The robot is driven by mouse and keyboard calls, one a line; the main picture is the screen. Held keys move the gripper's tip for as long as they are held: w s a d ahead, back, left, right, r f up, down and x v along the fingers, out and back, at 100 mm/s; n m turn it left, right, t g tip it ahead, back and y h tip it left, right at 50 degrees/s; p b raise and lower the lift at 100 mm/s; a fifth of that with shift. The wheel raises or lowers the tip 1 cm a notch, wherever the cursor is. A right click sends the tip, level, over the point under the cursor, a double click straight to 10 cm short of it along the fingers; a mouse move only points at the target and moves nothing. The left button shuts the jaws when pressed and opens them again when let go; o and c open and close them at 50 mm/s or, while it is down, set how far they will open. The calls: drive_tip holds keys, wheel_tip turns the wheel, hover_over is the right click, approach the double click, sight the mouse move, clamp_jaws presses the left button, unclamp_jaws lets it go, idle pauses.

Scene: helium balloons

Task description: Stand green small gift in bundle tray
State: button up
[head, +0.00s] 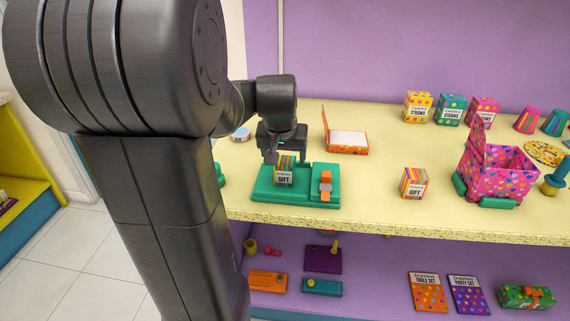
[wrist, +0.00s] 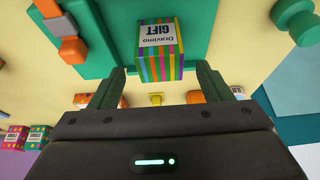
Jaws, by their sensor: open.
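The green small gift (head: 284,171) is a striped box with a white GIFT label. It stands upright on the green bundle tray (head: 262,193), left of the tray's orange clamp (head: 326,185). My gripper (head: 284,155) is just above and behind the gift. In the wrist view my gripper (wrist: 160,72) has its two fingers spread wider than the gift, with visible gaps beside it. Whether the gift's underside sits fully flat is hidden.
An orange-striped gift (head: 414,184) stands on the counter to the right. An open box (head: 347,142) lies behind the tray. A pink dotted basket (head: 505,173) is farther right. Several small boxes (head: 451,109) line the wall. The counter between tray and orange gift is clear.

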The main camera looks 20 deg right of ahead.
drive_tip(key=v, duration=0.5)
drive_tip(key=shift+r, duration=0.1)
